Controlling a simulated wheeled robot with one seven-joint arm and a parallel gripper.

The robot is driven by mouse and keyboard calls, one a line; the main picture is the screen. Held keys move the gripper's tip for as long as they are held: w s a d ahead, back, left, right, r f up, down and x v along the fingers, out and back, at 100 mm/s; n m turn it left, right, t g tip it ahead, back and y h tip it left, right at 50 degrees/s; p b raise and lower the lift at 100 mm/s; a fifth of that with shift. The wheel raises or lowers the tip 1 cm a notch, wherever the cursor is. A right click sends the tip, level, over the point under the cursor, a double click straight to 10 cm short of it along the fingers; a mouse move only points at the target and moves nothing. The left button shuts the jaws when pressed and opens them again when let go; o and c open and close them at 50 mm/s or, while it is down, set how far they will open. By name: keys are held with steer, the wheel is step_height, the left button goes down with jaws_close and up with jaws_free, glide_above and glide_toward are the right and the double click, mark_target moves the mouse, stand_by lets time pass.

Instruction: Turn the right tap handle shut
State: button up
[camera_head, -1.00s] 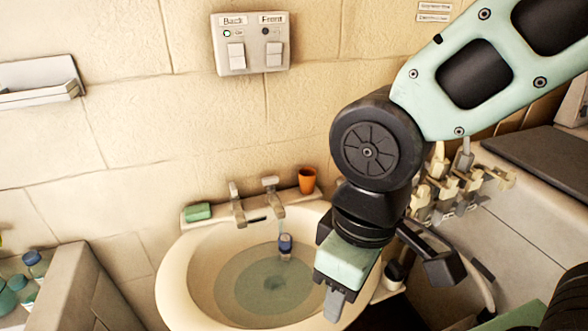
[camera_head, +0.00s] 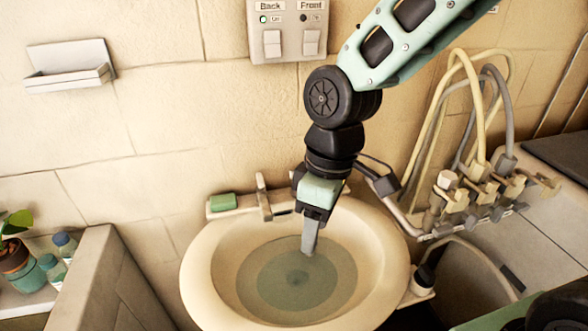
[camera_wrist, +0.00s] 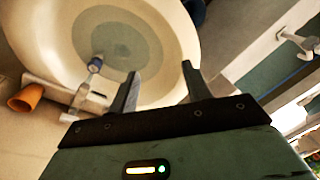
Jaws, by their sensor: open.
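The right tap (camera_wrist: 82,92) is pale metal and shows in the wrist view, on the basin's ledge beside the orange cup (camera_wrist: 26,98). A blue-ended piece (camera_wrist: 95,65) is at the end of its spout. In the head view my arm hides this tap. The left tap (camera_head: 263,196) shows in the head view, just left of my gripper (camera_head: 309,246). My gripper points down over the basin (camera_head: 207,252). In the wrist view, its fingers (camera_wrist: 160,78) are apart and empty, to the right of the right tap and not touching it.
Water (camera_head: 270,278) stands in the basin. Green soap (camera_head: 222,202) lies on the ledge. A switch panel (camera_head: 289,30) is on the wall above.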

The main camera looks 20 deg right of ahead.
steer(key=w+d+f+n+t+y, duration=0.1)
steer(key=w+d+y, duration=0.25)
steer(key=w, duration=0.65)
steer(key=w+d+f+n+t+y, duration=0.15)
steer(key=w+d, duration=0.35)
steer(key=w, duration=0.6)
steer(key=w+d+r+t+y, duration=0.2)
steer(key=w+d, duration=0.4)
steer(key=d, duration=0.4)
steer(key=shift+n, duration=0.25)
steer(key=p+x, duration=0.5)
steer(key=x, duration=1.2)
steer(key=shift+w+f, duration=0.1)
steer(key=shift+f, duration=0.25)
